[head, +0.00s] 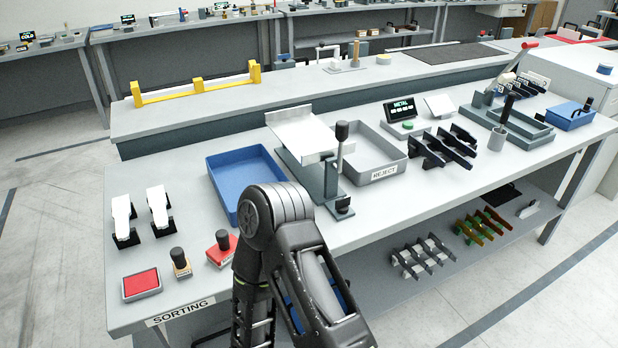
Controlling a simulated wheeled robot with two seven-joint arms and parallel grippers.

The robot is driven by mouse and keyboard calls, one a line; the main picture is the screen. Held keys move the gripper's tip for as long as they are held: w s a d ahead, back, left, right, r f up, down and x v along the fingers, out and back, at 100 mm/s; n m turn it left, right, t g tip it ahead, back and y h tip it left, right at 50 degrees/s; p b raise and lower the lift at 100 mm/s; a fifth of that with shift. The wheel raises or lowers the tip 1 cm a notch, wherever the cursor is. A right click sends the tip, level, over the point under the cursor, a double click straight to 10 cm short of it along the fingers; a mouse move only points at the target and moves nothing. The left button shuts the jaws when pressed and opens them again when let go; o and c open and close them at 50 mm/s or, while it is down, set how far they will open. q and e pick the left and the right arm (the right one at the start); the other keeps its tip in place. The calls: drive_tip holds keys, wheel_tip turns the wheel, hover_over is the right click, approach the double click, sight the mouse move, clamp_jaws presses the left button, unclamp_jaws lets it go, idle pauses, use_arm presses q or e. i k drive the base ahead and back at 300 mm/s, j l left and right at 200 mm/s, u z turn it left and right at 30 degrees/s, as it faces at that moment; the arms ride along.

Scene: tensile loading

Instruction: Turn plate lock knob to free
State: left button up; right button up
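A tilted pale metal plate (305,135) sits on a grey stand (325,180) near the middle of the table. A post with a black knob on top (342,131) rises at the plate's right side. A second, low black knob (343,205) sits at the stand's front foot. I cannot tell which of the two is the plate lock knob, or its setting. One of my arms bends in front of the table, left of and below the stand, apart from the low knob in the picture. Neither gripper is in view.
A blue tray (218,190) lies left of the stand, and a grey REJECT tray (406,163) right of it. Stamps, a red ink pad (141,284) and two white clamps stand at the left. A METAL display (400,111) is behind. The table's front right strip is clear.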

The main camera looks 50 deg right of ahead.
sight(341, 206)
drive_tip(key=i, duration=0.45)
drive_tip(key=z, duration=1.8)
drive_tip(key=i+j, duration=0.05)
